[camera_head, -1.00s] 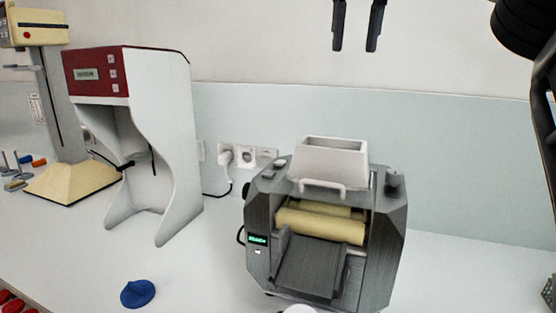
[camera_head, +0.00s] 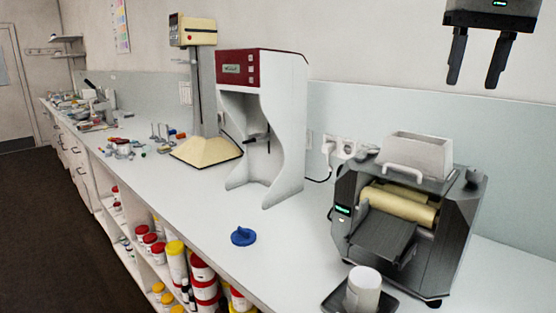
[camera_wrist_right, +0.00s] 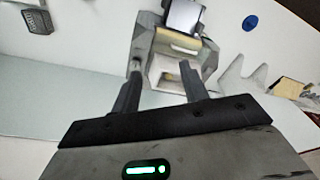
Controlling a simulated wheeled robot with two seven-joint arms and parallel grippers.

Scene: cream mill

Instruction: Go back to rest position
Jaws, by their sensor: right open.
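My right gripper (camera_head: 474,62) hangs at the upper right of the head view, in front of the wall and above the grey mill. Its two dark fingers point down, apart, with nothing between them. In the right wrist view the fingers (camera_wrist_right: 160,88) are also apart and empty, and the mill (camera_wrist_right: 160,55) shows beyond them. The mill (camera_head: 461,240) stands on the right of the counter with a white hopper and cream rollers. My left gripper is not in the head view.
A white cup (camera_head: 364,290) stands on a dark plate (camera_head: 335,297) before the mill. A blue lid (camera_head: 243,237) lies on the counter (camera_head: 200,210). A red and white machine (camera_head: 300,130) and a beige-based stand (camera_head: 205,150) are further left. Tubs fill shelves below. The floor (camera_head: 50,230) is clear.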

